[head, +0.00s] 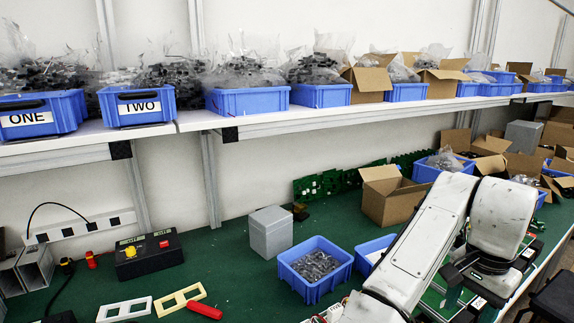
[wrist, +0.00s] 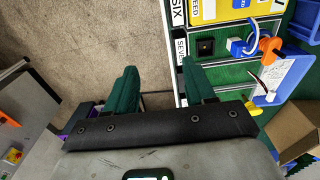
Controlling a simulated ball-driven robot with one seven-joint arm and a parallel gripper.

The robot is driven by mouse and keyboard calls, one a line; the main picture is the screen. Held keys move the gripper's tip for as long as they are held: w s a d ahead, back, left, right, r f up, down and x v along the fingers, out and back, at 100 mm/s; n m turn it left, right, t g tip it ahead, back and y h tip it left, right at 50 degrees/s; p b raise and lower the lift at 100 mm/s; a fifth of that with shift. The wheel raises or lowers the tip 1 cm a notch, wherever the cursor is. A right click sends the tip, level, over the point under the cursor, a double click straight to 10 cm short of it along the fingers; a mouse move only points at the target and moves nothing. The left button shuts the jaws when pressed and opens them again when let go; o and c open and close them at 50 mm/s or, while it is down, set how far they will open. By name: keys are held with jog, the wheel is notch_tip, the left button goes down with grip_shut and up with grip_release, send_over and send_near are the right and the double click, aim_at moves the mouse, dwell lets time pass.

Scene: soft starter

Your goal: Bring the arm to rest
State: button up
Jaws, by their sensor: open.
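My arm (head: 425,240) shows in the head view as white links that rise from the bottom and bend over at the right, above the green bench. My gripper (wrist: 160,70) shows in the wrist view as two green fingers on a dark bar. The fingers are well apart and nothing is held between them. Beneath them lie beige floor and the edge of a work surface. In the head view, dark parts at the arm's far end are partly covered by the links, and the fingers cannot be made out clearly.
The green bench (head: 215,265) holds a blue bin (head: 302,286), a grey box (head: 270,236) and an open carton (head: 384,197). A shelf (head: 205,121) runs above it. In the wrist view, a panel labelled SEVEN (wrist: 181,52) and a blue tray (wrist: 287,80) lie right of the fingers.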

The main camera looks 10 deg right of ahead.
jog(key=s+d+f+n+t+h, duration=0.1)
jog(key=s+d+f+n+h, duration=0.25)
jog(key=f, duration=0.25)
jog(key=s+d+f+n+t+h, duration=0.1)
jog(key=s+d+f+n+h, duration=0.15)
jog(key=s+f, duration=0.3)
jog(key=s+a+f+n+g+y, duration=0.1)
jog(key=s+a+f+n+y, duration=0.5)
jog(key=s+a+f, duration=0.9)
jog(key=shift+s+a+n, duration=0.5)
jog(key=shift+a+n, duration=0.2)
jog(key=shift+a, duration=0.55)
